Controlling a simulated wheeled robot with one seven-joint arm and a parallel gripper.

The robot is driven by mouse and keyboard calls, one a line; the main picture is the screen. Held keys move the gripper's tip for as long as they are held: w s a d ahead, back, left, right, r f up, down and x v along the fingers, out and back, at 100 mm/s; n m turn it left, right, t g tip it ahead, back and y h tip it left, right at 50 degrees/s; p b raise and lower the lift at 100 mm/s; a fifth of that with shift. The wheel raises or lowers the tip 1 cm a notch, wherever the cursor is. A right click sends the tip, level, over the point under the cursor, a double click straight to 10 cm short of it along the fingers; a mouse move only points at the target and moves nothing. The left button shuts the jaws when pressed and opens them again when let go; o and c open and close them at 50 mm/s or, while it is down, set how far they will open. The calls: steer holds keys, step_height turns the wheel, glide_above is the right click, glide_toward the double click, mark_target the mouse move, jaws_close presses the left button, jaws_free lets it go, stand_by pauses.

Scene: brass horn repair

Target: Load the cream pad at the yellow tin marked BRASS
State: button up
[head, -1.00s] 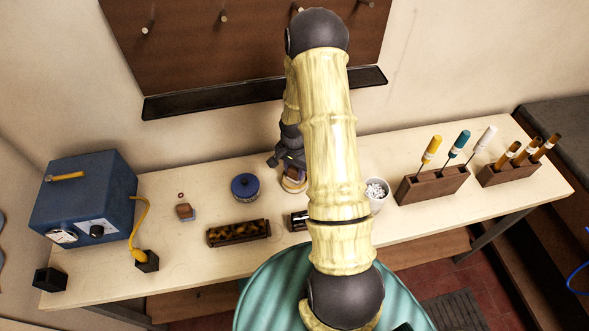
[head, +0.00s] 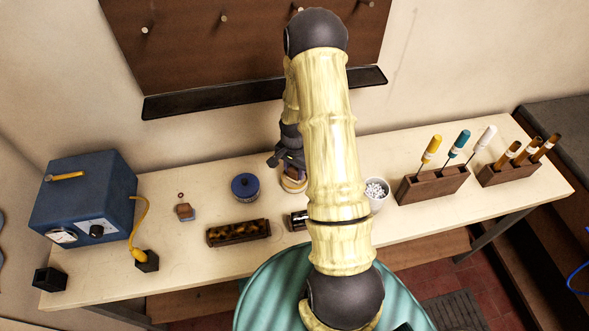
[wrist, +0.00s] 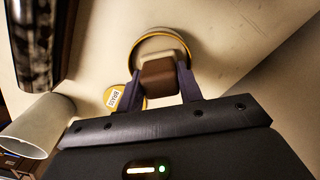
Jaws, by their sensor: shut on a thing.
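My gripper (wrist: 168,84) is shut on the brown grip (wrist: 160,80) of a small pad block. A pale cream part (wrist: 160,50) shows beyond the grip, and its working face is hidden. The round yellow-rimmed tin (wrist: 138,43) is open, with a pale inside, and the block is over its near part in the wrist view. I cannot tell whether the pad touches the tin's contents. A round yellow label reading BRASS (wrist: 115,97) shows beside it. In the head view the tin (head: 293,185) is just below my gripper (head: 284,158), partly hidden by my arm.
A blue tin (head: 245,187) and a brown-topped block with a blue pad (head: 185,212) are to the left. A dark tray (head: 239,233) lies in front. A white cup (head: 377,195) and tool racks (head: 432,186) stand right. A blue machine (head: 83,200) is far left.

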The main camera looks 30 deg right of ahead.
mark_target(294, 169)
steer(key=shift+s+f, duration=0.1)
steer(key=shift+r+p, duration=2.5)
steer(key=shift+r, duration=1.1)
steer(key=shift+f, duration=0.1)
